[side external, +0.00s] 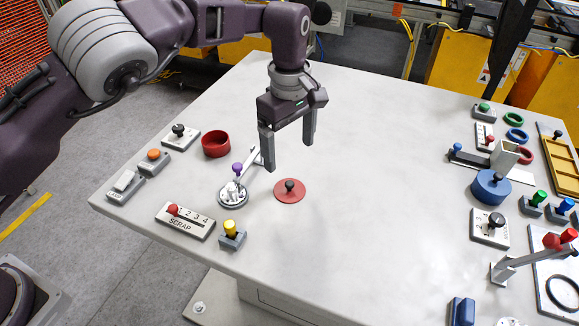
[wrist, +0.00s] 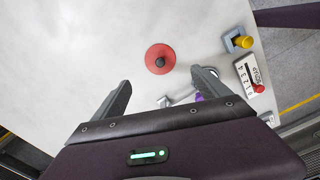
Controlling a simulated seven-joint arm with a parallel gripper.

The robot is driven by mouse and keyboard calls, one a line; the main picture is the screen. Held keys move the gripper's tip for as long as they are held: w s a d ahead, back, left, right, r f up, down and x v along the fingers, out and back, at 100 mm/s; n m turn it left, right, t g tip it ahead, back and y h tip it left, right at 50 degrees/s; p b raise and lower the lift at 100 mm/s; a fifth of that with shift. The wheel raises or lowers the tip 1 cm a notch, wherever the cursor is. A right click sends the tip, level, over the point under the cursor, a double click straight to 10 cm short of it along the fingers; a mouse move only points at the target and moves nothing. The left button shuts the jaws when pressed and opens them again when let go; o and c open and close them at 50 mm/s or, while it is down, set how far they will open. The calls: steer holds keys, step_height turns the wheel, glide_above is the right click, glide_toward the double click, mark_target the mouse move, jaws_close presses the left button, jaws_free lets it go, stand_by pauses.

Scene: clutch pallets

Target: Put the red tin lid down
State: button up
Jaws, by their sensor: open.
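The red tin lid (side external: 290,192) is a flat red disc with a dark knob. It lies flat on the pale table (side external: 350,230), and also shows in the wrist view (wrist: 151,55). My gripper (side external: 290,156) is open and empty above the table, up and behind the lid in the side view. In the wrist view my gripper's fingers (wrist: 165,84) are spread apart, with the lid beyond their tips and not touched by them. A red round open tin (side external: 216,144) stands to the left of my gripper.
A round metal base with a lever and purple knob (side external: 237,168) stands just left of the lid. A scrap slider box (side external: 185,221) and a yellow-knobbed block (side external: 232,235) sit at the front left. Several fixtures, including a blue pot (side external: 490,188), crowd the right. The table's middle is clear.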

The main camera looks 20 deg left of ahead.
steer(key=shift+r, duration=0.9)
steer(key=s+a+r+m+t+h, duration=0.1)
steer(key=s+a+r, duration=0.2)
steer(key=a+r, duration=0.35)
steer(key=s+a+r+m+h, duration=0.1)
steer(key=s+a+r+m, duration=0.1)
steer(key=s+a+r, duration=0.35)
steer(key=s+a+r+m+t, duration=0.2)
steer(key=s+a+r+m, duration=0.2)
steer(key=s+a+r, duration=0.4)
steer(key=s+f+m+t+y, duration=0.1)
steer(key=s+f+m, duration=0.2)
steer(key=s, duration=0.5)
steer(key=s+a+f+m+t+y, duration=0.1)
steer(key=s+f+m, duration=0.1)
steer(key=s, duration=0.6)
steer(key=shift+a+f+m+t, duration=0.2)
steer(key=shift+f+m+t, duration=0.15)
steer(key=shift+m, duration=0.35)
